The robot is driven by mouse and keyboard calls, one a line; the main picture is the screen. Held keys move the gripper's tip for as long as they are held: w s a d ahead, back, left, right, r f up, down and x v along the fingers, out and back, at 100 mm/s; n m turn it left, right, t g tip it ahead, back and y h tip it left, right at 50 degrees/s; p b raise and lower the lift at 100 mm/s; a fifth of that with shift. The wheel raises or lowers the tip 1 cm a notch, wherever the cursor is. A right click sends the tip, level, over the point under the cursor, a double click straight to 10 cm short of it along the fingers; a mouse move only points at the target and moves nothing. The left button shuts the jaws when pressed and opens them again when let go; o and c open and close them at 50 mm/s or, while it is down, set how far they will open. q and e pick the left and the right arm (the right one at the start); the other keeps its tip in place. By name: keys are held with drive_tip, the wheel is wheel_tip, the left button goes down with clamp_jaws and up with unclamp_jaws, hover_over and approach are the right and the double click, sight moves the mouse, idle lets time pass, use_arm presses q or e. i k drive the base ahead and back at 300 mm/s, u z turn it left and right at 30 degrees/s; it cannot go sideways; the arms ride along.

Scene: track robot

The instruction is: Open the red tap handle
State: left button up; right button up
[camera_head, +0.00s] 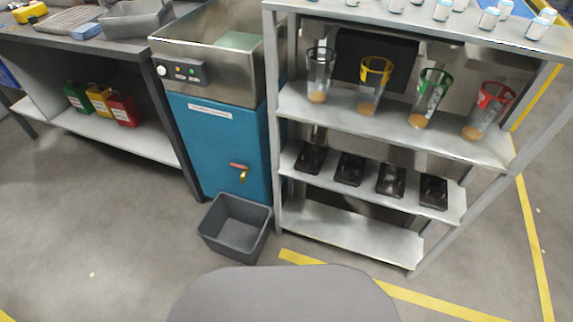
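The red tap handle (239,166) sits on a small brass tap (243,177) low on the front of the blue cabinet (205,143). The handle lies roughly level across the top of the tap. The tap's spout points down above a dark grey bin (236,228) on the floor. No liquid can be made out at the spout. Neither of my grippers is in view.
A grey shelf rack (330,218) with cups and black trays stands right of the cabinet. A workbench (165,92) with several coloured canisters (101,103) below stands on the left.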

sight(233, 164)
drive_tip(key=z, duration=0.15)
drive_tip(key=i, duration=1)
drive_tip(key=u, duration=0.05)
